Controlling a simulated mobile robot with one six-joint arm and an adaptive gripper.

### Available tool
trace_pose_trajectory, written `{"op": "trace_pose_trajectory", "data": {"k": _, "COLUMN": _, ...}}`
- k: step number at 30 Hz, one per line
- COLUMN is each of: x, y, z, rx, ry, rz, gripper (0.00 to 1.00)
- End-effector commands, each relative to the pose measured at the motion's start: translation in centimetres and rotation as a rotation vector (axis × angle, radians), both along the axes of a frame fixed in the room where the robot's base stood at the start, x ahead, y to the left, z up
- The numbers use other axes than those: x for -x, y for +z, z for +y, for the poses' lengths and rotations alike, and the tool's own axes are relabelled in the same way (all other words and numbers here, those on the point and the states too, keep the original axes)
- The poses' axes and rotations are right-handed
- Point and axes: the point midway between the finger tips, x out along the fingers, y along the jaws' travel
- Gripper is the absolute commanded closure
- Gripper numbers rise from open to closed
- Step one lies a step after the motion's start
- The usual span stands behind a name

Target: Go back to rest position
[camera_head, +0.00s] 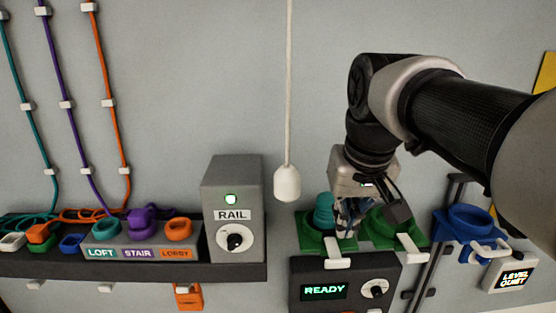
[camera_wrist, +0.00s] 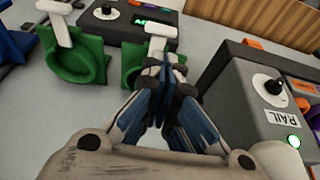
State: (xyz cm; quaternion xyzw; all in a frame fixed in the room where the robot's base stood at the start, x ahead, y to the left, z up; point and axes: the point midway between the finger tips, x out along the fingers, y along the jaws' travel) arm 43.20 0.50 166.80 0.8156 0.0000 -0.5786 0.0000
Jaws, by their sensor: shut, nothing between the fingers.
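My gripper (camera_head: 350,222) is shut and empty, pointing down in front of the wall. In the head view it hangs between the two green holders, just right of a teal piece (camera_head: 324,212) in the left green holder (camera_head: 311,238). In the wrist view the closed fingertips (camera_wrist: 168,75) show in front of one green holder (camera_wrist: 133,62), with the other green holder (camera_wrist: 78,62) to its left. I cannot tell whether the fingers touch the holder. My arm reaches in from the right.
The grey RAIL box (camera_head: 232,170) and a hanging white pull cord (camera_head: 287,182) stand left of my gripper. The black READY panel (camera_head: 324,291) is below. A blue holder (camera_head: 468,222) and LEVEL QUIET display (camera_head: 513,278) are right. The wall above is mostly clear.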

Motion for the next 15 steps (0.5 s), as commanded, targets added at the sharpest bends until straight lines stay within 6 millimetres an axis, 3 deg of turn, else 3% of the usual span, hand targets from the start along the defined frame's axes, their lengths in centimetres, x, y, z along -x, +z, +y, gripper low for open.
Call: {"op": "trace_pose_trajectory", "data": {"k": 15, "x": 10.1, "y": -22.2, "z": -0.4, "rx": 0.001, "ry": -0.001, "rz": -0.036, "gripper": 1.00}}
